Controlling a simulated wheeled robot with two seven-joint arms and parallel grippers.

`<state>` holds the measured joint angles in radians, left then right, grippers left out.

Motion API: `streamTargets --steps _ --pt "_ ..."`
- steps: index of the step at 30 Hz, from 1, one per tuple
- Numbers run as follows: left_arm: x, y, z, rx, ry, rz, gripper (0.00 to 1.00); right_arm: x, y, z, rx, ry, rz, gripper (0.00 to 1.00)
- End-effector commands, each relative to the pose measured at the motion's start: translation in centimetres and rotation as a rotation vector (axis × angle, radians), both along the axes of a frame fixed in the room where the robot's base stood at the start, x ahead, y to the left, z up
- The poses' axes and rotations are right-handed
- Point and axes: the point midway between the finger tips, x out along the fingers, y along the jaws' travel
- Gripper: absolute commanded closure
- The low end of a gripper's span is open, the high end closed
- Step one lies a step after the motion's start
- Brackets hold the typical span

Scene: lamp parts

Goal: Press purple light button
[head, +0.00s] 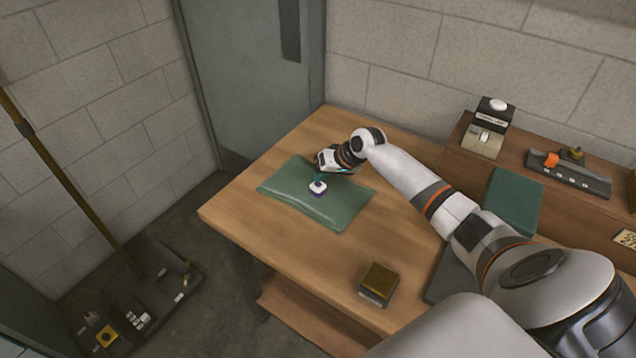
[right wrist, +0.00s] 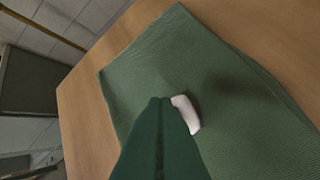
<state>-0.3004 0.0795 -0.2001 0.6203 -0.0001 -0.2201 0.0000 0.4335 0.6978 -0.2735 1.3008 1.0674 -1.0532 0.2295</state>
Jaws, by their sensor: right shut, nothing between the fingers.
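A small white and purple button (head: 318,188) sits on a green mat (head: 347,213) on the wooden table. My right arm reaches in from the right, and its gripper (head: 321,177) is at the button's far side, close above it. In the right wrist view the shut green fingers (right wrist: 160,101) point at the mat (right wrist: 210,60). The white part of the button (right wrist: 187,114) shows just right of the fingertips and is partly hidden by them. I cannot tell whether they touch. My left gripper is not in view.
A small box with a brown top (head: 379,280) stands near the table's front edge. A raised wooden shelf (head: 460,165) at the right holds a switch box (head: 484,139) and an orange-knobbed panel (head: 568,176). The table left of the mat is clear.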

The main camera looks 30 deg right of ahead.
Motion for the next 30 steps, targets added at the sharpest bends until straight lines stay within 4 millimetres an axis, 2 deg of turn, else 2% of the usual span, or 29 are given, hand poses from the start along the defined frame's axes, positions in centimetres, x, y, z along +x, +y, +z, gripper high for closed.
streamTargets --steps 30 --pt "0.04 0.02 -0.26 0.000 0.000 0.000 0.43 -0.01 0.02 -0.93 -0.001 0.000 0.001 1.00"
